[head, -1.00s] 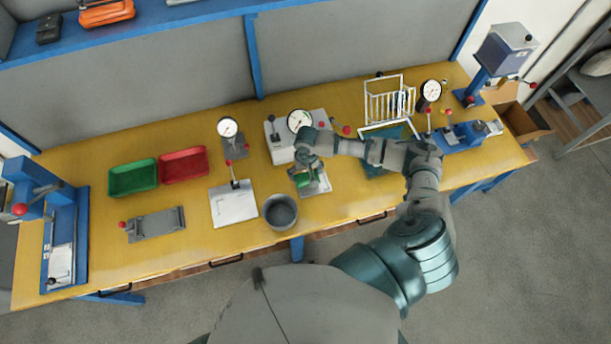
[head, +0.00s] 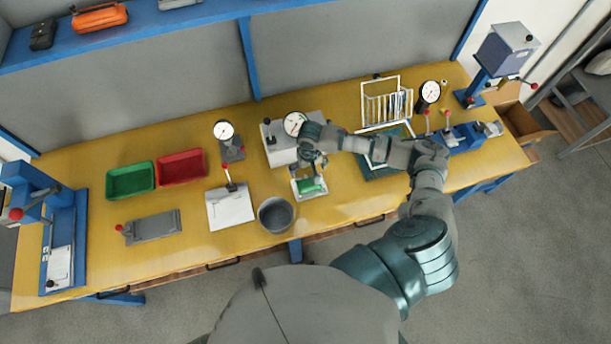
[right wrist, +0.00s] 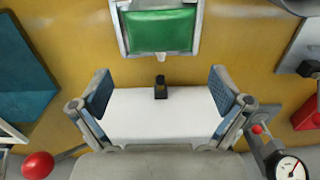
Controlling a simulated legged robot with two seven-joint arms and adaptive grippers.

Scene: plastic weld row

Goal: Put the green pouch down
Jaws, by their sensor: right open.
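The green pouch (head: 312,186) lies flat on a small pale tray (head: 297,194) near the front of the yellow bench, right of the grey bowl. In the right wrist view the pouch (right wrist: 160,30) shows at the top, within the tray's light rim (right wrist: 122,38). My right gripper (head: 312,162) is behind the pouch, toward the wall, and apart from it. In the right wrist view its blue-padded fingers (right wrist: 160,92) are spread wide with nothing held. A white block with a black knob shows beyond them. My left gripper is not in view.
A grey bowl (head: 276,214) stands left of the tray. A dial gauge (head: 294,124) on a pale base is close behind my gripper. A teal mat (head: 375,171) and white wire rack (head: 385,104) are to the right. Red (head: 182,167) and green (head: 130,180) trays sit left.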

